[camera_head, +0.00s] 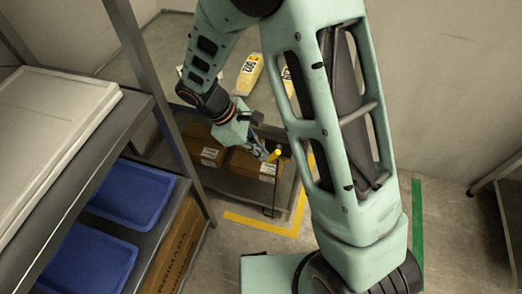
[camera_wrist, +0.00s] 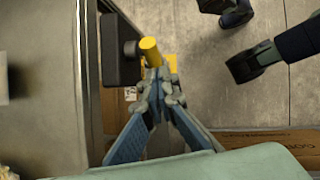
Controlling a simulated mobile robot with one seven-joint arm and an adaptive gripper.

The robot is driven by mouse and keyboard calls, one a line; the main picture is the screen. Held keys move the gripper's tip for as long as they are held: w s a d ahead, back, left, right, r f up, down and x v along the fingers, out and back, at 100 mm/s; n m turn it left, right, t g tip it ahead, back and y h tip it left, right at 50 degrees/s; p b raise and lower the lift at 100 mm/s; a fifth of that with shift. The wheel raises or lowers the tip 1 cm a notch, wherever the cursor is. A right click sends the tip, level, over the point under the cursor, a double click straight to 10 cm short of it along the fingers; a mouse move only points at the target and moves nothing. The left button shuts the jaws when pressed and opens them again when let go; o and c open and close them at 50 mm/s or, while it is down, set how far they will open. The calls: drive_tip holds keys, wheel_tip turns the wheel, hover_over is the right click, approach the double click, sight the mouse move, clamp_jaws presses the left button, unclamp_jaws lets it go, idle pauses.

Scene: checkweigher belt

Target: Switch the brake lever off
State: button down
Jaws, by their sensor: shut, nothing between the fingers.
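The brake lever is a dark rod with a yellow handle (camera_head: 274,155), beside the edge of the grey bench. In the wrist view the yellow handle (camera_wrist: 150,50) stands just beyond my fingertips, next to a dark block (camera_wrist: 121,50) on the bench side. My gripper (camera_head: 265,154) points down toward the handle. In the wrist view my gripper (camera_wrist: 158,84) has its fingertips together with nothing held. The tips look very close to the handle; I cannot tell if they touch it. Part of the rod is hidden in the wrist view.
Yellow-labelled packs (camera_head: 249,73) lie on the grey bench top (camera_head: 225,82). Cardboard boxes (camera_head: 202,148) sit on the shelf below. A rack at left holds blue trays (camera_head: 130,190) and a white lid (camera_head: 45,115). Yellow tape (camera_head: 250,227) marks clear floor.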

drive_tip(key=shift+s+d+f+g+h+p, duration=0.15)
drive_tip(key=shift+d+f+g+h, duration=0.15)
drive_tip(key=shift+f+h, duration=0.45)
drive_tip(key=shift+d+f+g+h+p, duration=0.15)
drive_tip(key=shift+f+g+h, duration=0.15)
drive_tip(key=shift+f+h, duration=0.45)
drive_tip(key=shift+r, duration=0.15)
idle(0.8)
wheel_tip(320, 180, up, 10)
idle(0.4)
